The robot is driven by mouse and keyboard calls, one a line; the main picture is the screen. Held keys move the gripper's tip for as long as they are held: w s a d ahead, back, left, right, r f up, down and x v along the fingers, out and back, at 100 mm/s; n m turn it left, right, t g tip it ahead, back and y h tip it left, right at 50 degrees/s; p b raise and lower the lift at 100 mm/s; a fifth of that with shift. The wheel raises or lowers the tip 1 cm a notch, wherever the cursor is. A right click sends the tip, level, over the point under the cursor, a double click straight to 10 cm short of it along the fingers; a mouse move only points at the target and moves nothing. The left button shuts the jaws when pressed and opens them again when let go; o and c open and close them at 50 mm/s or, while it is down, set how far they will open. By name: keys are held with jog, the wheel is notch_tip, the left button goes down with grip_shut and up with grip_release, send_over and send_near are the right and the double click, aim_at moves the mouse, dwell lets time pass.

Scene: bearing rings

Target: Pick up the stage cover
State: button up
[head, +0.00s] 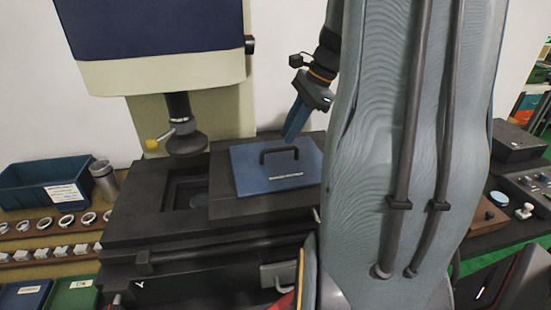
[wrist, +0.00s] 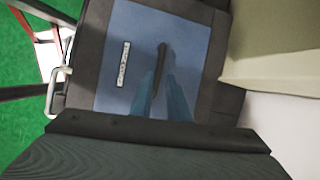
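The stage cover (head: 245,176) is a flat blue plate with a black bar handle (head: 279,151) and a small white label. It lies on the dark stage, right of the opening under the microscope head. My gripper (head: 289,138) reaches down from behind my arm to just by the handle. In the wrist view the cover (wrist: 200,35) fills the middle, and the dark handle (wrist: 161,62) lies in line with the gap between my two blue fingers (wrist: 160,82). The fingers are apart; I cannot tell how deep they sit around the handle. My arm hides part of the head view.
The microscope column and lens (head: 183,128) with a yellow knob stand left of the cover. A blue bin (head: 40,186), a metal cup (head: 103,178) and rows of rings (head: 66,220) are at left. A metal drawer handle (head: 279,276) sticks out below the stage.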

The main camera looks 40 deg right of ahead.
aim_at(280, 149)
jog(key=p+x, duration=0.1)
jog(key=x, duration=0.5)
jog(key=shift+a+f+p, duration=0.25)
jog(key=shift+f+p, duration=0.1)
jog(key=shift+c, duration=0.4)
grip_shut()
